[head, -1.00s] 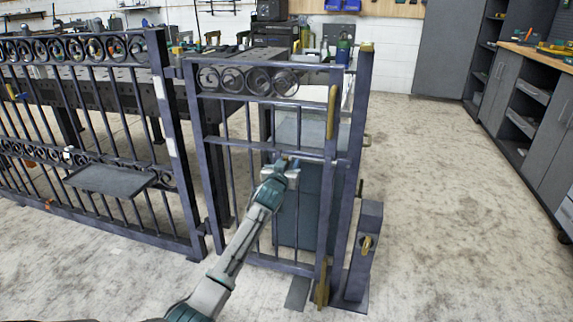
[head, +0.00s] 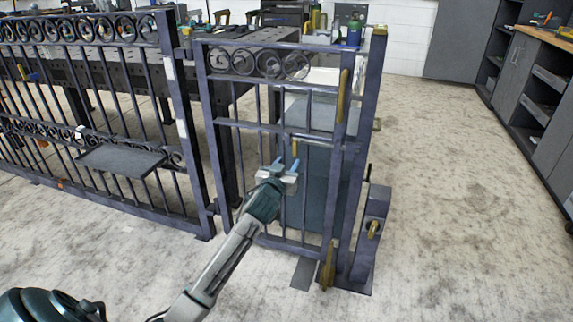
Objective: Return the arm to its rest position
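My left gripper (head: 286,165) is in front of the scroll gate (head: 266,126). Its two blue fingertips stand apart with nothing seen between them. A small brass piece (head: 295,149) on the gate shows just above the fingertips; I cannot tell whether they touch it. My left arm (head: 225,265) reaches up from the bottom of the head view. The gate looks shut against its right post (head: 366,150). My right gripper is not in view.
A fence panel (head: 95,110) with a small grey shelf (head: 122,160) stands left of the gate. A short post (head: 372,225) with a brass knob stands at the right. A workbench (head: 250,42) is behind. Open concrete floor (head: 450,210) lies to the right.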

